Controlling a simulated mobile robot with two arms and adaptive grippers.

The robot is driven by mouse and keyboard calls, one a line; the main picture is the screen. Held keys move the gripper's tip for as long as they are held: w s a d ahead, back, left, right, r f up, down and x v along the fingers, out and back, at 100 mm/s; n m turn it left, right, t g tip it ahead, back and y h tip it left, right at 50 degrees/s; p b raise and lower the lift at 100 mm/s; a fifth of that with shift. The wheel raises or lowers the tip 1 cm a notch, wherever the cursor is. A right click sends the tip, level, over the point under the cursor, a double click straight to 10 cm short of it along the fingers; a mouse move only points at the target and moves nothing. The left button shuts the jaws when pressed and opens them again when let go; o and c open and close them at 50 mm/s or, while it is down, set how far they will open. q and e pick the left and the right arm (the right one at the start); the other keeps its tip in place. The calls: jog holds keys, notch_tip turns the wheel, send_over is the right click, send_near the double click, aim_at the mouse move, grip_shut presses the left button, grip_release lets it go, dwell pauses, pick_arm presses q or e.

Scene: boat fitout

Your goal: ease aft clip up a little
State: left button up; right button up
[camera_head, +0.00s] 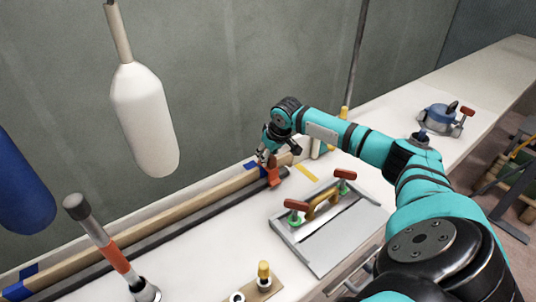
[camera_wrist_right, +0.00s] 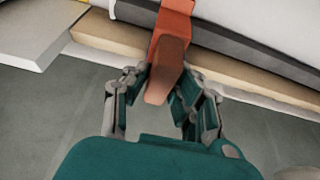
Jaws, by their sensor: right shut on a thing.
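The aft clip is an orange-red clip (camera_head: 273,176) near the right end of a long wooden strip (camera_head: 180,205) and a dark strip (camera_head: 160,231) lying along the bench by the wall. My right gripper (camera_head: 267,156) is at the top of this clip. In the right wrist view the clip (camera_wrist_right: 170,45) runs down between the fingers, and my right gripper (camera_wrist_right: 158,90) is shut on its reddish-brown handle end. The clip's far end reaches over the wooden strip (camera_wrist_right: 120,38) and dark strip (camera_wrist_right: 220,48). My left gripper is not in view.
A grey hatch panel (camera_head: 345,240) with red-handled clamps lies right of the clip. A white fender (camera_head: 145,120) and a blue fender (camera_head: 22,190) hang at left. A flare-like tube (camera_head: 110,248) stands in front. A blue device (camera_head: 440,118) sits farther along the bench.

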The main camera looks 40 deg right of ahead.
grip_shut()
jog(key=shift+w+d+r+p, duration=0.15)
jog(key=shift+w+r+p, duration=0.05)
jog(key=shift+r+p, duration=0.35)
dwell(0.5)
jog(key=shift+r, duration=0.15)
jog(key=shift+s+r, duration=0.1)
jog(key=shift+o, duration=1)
grip_release()
jog(key=o, duration=0.5)
jog(key=shift+f, duration=0.2)
jog(key=shift+c, duration=0.2)
jog(key=shift+s, duration=0.1)
